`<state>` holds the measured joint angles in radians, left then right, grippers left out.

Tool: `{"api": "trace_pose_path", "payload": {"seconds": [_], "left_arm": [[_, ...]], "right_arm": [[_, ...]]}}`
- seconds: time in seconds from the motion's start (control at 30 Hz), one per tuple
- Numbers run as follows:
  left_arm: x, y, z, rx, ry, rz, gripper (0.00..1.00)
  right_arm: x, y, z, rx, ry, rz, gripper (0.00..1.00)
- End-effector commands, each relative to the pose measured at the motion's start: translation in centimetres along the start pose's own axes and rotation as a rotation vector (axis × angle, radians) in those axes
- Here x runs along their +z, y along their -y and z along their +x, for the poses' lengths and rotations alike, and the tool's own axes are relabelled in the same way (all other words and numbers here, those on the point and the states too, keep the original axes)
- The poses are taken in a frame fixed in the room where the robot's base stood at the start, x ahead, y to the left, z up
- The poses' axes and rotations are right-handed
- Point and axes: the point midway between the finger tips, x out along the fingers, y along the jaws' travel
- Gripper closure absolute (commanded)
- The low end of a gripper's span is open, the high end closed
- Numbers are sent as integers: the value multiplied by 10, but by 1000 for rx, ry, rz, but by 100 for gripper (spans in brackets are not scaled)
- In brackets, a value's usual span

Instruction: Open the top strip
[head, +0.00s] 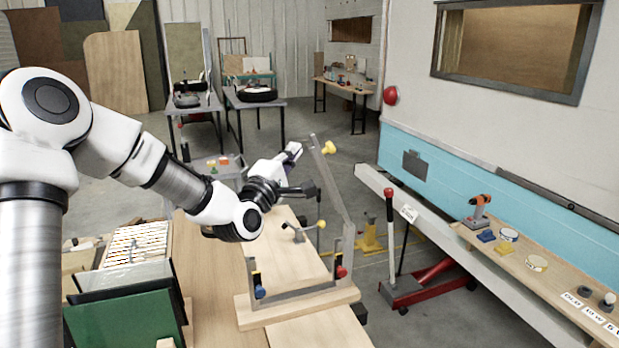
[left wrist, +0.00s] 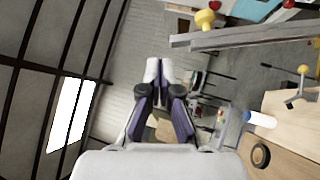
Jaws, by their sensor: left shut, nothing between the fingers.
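The top strip, a grey metal bar (head: 331,179) with a yellow knob (head: 328,147) near its free end, stands steeply raised from the right side of a wooden-based jig (head: 300,309). A red knob (head: 341,271) is near its lower end, and a blue knob (head: 260,292) is at the jig's left post. My left gripper (head: 293,151) is shut and empty, just left of the strip's upper end. In the left wrist view, the closed fingertips (left wrist: 159,68) point past the strip (left wrist: 252,36), which lies to their right, seemingly apart. My right gripper is not in view.
A clamp with a yellow-tipped handle (head: 320,224) stands on the workbench (head: 210,290) behind the jig. A green panel (head: 122,322) and a rack are at left. A red floor jack (head: 430,281) and the camper's side shelf (head: 530,262) are at right.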

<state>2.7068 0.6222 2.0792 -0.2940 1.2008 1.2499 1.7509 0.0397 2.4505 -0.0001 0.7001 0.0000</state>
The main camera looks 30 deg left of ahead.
Motion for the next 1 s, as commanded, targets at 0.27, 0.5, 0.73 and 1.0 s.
{"api": "trace_pose_path", "payload": {"seconds": [0.27, 0.5, 0.73, 1.0], "left_arm": [[-33, 85, -56, 7, -24, -201, 100], [-32, 78, -22, 5, -22, -191, 100], [-33, 77, 29, 4, -22, -192, 100], [-13, 74, 68, 4, -21, -193, 100]], "right_arm": [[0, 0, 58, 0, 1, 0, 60], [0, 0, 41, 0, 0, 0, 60], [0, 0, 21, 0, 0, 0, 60], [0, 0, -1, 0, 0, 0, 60]]}}
